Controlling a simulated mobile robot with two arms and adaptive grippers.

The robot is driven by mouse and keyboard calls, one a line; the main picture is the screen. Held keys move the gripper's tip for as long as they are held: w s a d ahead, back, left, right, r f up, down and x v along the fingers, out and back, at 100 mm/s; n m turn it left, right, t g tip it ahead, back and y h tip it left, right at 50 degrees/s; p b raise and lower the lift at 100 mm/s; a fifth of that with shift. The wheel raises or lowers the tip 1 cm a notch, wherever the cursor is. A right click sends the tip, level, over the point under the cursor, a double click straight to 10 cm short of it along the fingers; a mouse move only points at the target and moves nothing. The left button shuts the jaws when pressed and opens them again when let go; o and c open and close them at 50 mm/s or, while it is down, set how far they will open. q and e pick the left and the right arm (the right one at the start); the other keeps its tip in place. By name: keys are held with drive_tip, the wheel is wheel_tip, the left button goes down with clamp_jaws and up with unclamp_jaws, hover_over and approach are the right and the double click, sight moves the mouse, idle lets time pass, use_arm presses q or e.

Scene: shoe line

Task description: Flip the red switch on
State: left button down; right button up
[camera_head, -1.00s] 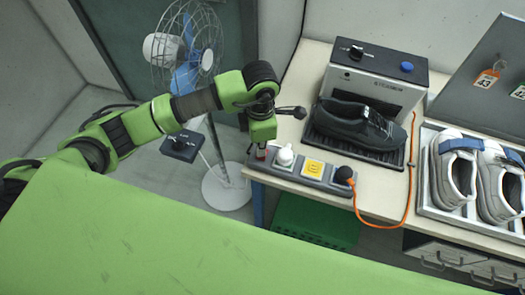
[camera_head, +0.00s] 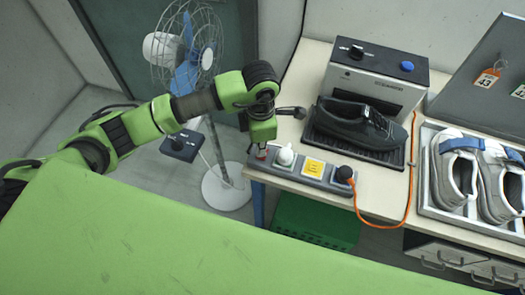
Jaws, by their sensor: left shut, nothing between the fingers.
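The red switch (camera_head: 262,153) sits at the left end of a grey power strip (camera_head: 309,184) along the table's left front edge. Only a small part of the switch shows. My left gripper (camera_head: 262,143) points down right over it, with the fingertips at or very close to the switch; I cannot tell whether they touch. The gripper is shut and empty. The switch's position is hidden by the fingers. My right gripper is not in view.
A grey machine (camera_head: 372,75) with a black knob and blue button stands behind a black shoe (camera_head: 358,124). A tray of white-grey shoes (camera_head: 452,174) is at right. A fan (camera_head: 187,45) stands left behind my arm. A green crate (camera_head: 314,222) is below the table.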

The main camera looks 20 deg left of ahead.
use_arm(q)
drive_tip(key=shift+f+b, duration=1)
drive_tip(key=shift+f, duration=0.1)
idle(0.3)
drive_tip(key=shift+r, duration=0.15)
drive_tip(key=shift+r+p, duration=1.9)
drive_tip(key=shift+r, duration=1.5)
